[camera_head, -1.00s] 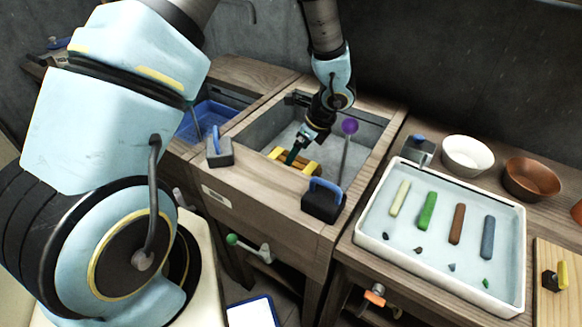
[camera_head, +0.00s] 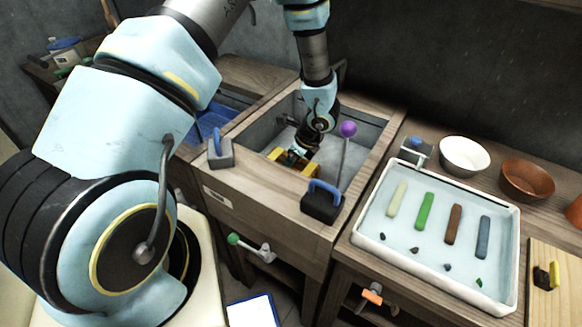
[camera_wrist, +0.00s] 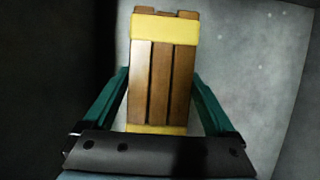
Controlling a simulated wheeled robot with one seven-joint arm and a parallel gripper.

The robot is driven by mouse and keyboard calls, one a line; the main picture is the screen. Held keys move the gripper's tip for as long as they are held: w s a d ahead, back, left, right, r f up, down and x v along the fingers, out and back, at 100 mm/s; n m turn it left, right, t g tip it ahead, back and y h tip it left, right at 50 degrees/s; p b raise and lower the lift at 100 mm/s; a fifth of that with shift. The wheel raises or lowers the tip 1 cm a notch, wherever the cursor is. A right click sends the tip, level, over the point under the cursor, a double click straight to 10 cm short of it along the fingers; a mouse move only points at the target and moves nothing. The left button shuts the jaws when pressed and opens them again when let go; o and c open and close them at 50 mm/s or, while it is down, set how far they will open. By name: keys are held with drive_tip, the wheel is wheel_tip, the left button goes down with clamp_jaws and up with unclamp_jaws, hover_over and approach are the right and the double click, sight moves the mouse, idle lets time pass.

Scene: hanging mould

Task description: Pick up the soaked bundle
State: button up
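The soaked bundle (camera_wrist: 160,75) is a set of brown wooden sticks with yellow bands near both ends. In the wrist view it lies between the two green fingers of my gripper (camera_wrist: 160,105), which stand apart on either side of it. In the head view my gripper (camera_head: 297,156) is down inside the grey basin (camera_head: 273,137), over the bundle. There the bundle's yellow bands (camera_head: 311,171) show near the basin's front wall, and the gripper hides its middle.
A purple-knobbed lever (camera_head: 348,129) stands at the basin's right. Blue-handled blocks sit on the front rim, one at left (camera_head: 221,153) and one at right (camera_head: 322,202). A white tray (camera_head: 508,295) with coloured bars stands to the right, with white (camera_head: 466,155) and brown (camera_head: 527,181) bowls behind.

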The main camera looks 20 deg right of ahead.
drive_tip(key=c, duration=1.4)
drive_tip(key=shift+r, duration=0.15)
